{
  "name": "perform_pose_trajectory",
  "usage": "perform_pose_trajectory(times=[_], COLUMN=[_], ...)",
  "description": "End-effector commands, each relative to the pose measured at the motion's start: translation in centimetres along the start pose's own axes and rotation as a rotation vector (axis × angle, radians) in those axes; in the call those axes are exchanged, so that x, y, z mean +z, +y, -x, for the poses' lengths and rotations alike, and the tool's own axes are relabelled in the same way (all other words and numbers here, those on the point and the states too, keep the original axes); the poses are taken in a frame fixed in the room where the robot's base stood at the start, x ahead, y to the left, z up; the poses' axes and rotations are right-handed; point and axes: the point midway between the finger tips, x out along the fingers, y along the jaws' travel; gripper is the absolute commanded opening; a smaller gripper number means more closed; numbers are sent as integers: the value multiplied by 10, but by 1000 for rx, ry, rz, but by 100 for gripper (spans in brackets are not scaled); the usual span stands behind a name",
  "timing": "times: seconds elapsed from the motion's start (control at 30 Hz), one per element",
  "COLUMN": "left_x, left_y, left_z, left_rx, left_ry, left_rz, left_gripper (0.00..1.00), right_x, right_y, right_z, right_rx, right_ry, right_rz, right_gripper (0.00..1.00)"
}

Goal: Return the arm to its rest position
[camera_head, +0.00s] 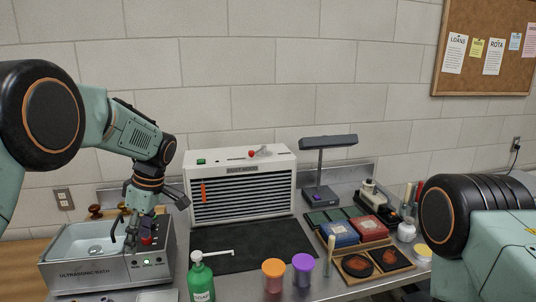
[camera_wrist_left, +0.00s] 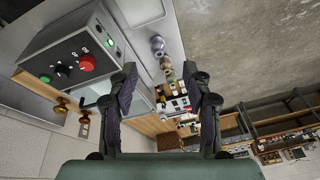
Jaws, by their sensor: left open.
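My left arm comes in from the left in the head view and bends down over the ultrasonic bath (camera_head: 90,277). My left gripper (camera_head: 125,238) points downward above the bath's right end, close to its control panel. In the left wrist view the two fingers of the left gripper (camera_wrist_left: 160,82) are spread apart, with nothing held between them. The bath's panel, with a red knob (camera_wrist_left: 88,63) and a green light, is left of the fingers there. My right arm shows at the right of the head view; its gripper is out of the picture.
A white box with a slatted front (camera_head: 243,187) stands behind a black mat (camera_head: 255,248). A green bottle (camera_head: 201,281), an orange-topped jar (camera_head: 273,275) and a purple-topped jar (camera_head: 303,271) stand in front. Trays, a lamp (camera_head: 322,180) and tools crowd the right.

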Motion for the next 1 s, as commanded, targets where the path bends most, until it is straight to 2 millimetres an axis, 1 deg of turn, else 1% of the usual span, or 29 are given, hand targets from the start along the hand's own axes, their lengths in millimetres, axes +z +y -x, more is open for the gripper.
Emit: perform_pose_trajectory(times=[0.03, 0.17, 0.2, 0.27, 0.3, 0.37, 0.4, 0.47, 0.53, 0.57, 0.6, 0.67, 0.7, 0.73, 0.8, 0.9, 1.0], left_x=[9, 37, 48, 66, 78, 95, 105, 121, 136, 142, 150, 160, 166, 169, 175, 180, 181], left_y=[-4, -19, -28, -43, -55, -75, -90, -114, -144, -157, -176, -205, -224, -238, -269, -307, -340], left_z=[-18, -70, -90, -120, -139, -166, -182, -205, -227, -235, -245, -257, -264, -268, -274, -276, -275], left_rx=[-3, 11, 17, 31, 43, 65, 81, 103, 133, 146, 162, 186, 202, 213, 236, 261, 276], left_ry=[-16, -69, -89, -122, -144, -173, -191, -216, -238, -245, -253, -261, -262, -262, -257, -242, -222], left_rz=[-51, -219, -280, -379, -445, -540, -600, -687, -783, -823, -875, -950, -1000, -1036, -1114, -1213, -1298], left_gripper=[50, 50, 50, 50, 50, 50, 50, 50, 50, 50, 50, 50, 50, 50, 50, 50, 50], right_x=[0, 0, 0, 0, 0, 0, 0, 0, 0, 0, 0, 0, 0, 0, 0, 0, 0], right_y=[0, 0, 0, 0, 0, 0, 0, 0, 0, 0, 0, 0, 0, 0, 0, 0, 0], right_z=[0, 0, 0, 0, 0, 0, 0, 0, 0, 0, 0, 0, 0, 0, 0, 0, 0], right_rx=[0, 0, 0, 0, 0, 0, 0, 0, 0, 0, 0, 0, 0, 0, 0, 0, 0], right_ry=[0, 1, 1, 0, 0, 0, 0, 0, 0, 0, 0, 0, 0, 0, 0, 0, 0], right_rz=[0, 0, 0, 0, 0, 0, 0, 0, 0, 0, 0, 0, 0, 0, 0, 0, 0], right_gripper=[0, 0, 0, 0, 0, 0, 0, 0, 0, 0, 0, 0, 0, 0, 0, 0, 0])
